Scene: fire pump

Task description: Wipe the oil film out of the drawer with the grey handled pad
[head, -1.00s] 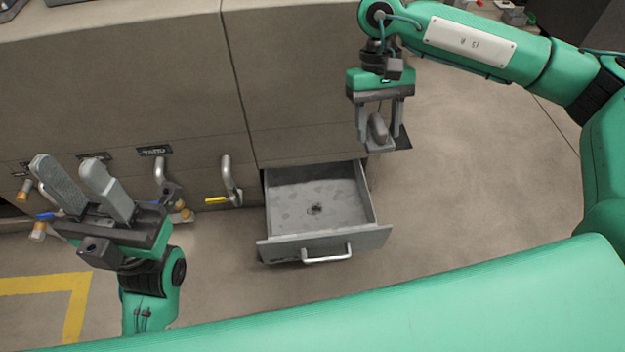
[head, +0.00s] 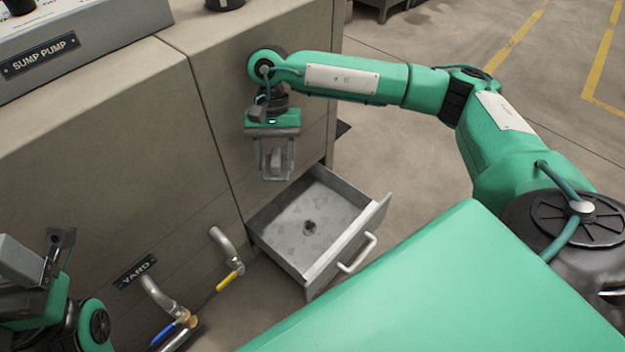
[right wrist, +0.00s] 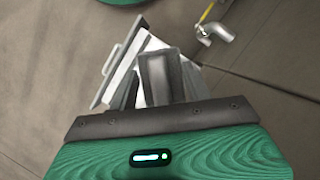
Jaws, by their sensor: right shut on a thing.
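The drawer (head: 345,240) is pulled out of the beige cabinet. Its floor shows faint mottled patches of oil film (head: 285,238) and a dark round spot near the middle. My right gripper (head: 275,166) is shut on the grey handled pad (head: 276,160) and holds it above the drawer's back left part, close to the cabinet front. In the right wrist view the pad (right wrist: 160,72) stands between the fingers and hides part of the drawer (right wrist: 103,92). My left gripper (head: 22,262) is partly cut off at the left edge, away from the drawer, and its opening is unclear.
The cabinet (head: 150,130) rises behind the drawer. Bent pipes with a yellow-handled valve (head: 229,280) and a blue-handled valve (head: 163,333) stick out left of the drawer. A sump pump panel (head: 60,50) sits on top. Floor (head: 420,150) right of the drawer is open.

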